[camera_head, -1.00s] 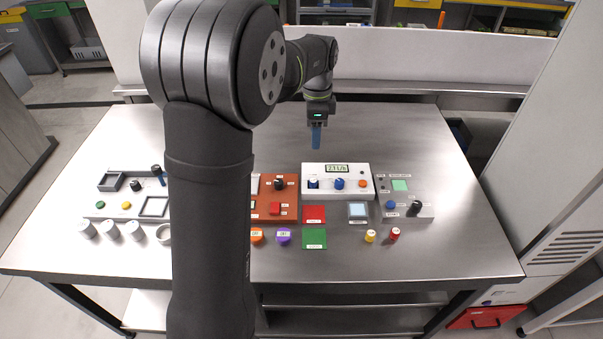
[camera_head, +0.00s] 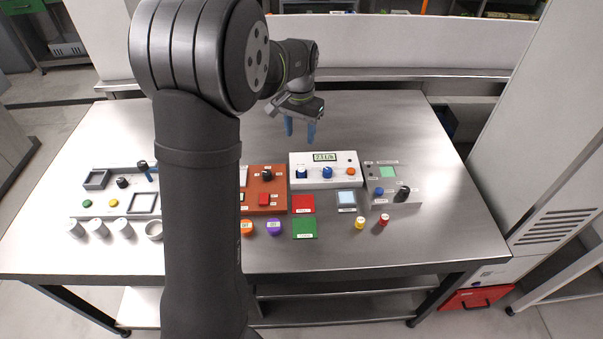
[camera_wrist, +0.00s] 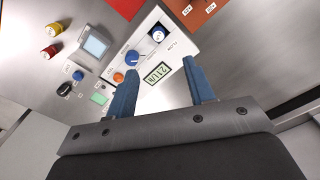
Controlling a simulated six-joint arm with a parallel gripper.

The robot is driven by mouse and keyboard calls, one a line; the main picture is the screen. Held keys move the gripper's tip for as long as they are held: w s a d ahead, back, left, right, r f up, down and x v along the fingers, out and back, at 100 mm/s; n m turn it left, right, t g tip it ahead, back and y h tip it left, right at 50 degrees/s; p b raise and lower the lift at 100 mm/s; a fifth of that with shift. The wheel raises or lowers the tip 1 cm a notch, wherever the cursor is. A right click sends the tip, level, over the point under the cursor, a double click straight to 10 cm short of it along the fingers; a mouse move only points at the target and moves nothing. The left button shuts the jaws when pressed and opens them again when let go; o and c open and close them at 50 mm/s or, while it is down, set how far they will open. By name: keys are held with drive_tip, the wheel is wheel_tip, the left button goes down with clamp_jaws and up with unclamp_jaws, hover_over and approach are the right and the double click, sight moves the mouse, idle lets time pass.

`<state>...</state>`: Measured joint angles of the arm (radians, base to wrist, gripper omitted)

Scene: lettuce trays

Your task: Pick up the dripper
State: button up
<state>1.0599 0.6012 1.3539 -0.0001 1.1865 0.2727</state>
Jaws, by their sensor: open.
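No thing can be picked out for certain as the dripper. Two small capped pieces stand upright on the steel table (camera_head: 430,235) at the front right: a yellow one (camera_head: 359,223) and a red one (camera_head: 383,220). In the wrist view, the yellow one (camera_wrist: 55,28) and the red one (camera_wrist: 50,52) are at the upper left. My gripper (camera_head: 299,133) is open and empty, with blue fingers, above the table behind the white flow panel (camera_head: 283,170). In the wrist view, my fingers (camera_wrist: 160,80) are apart over that panel, well away from both pieces.
A grey panel (camera_head: 408,172) with a black knob stands behind the two pieces. My arm hides part of the table. The front right table is clear.

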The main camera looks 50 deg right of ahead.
hover_over(302, 169)
drive_tip(key=f, duration=0.8)
drive_tip(key=shift+a+f, duration=0.2)
drive_tip(key=shift+a, duration=0.05)
drive_tip(key=shift+d+f, duration=0.15)
drive_tip(key=shift+f, duration=1.2)
drive_tip(key=shift+d+f, duration=0.1)
drive_tip(key=shift+f, duration=1.2)
clamp_jaws()
drive_tip(key=shift+r, duration=0.1)
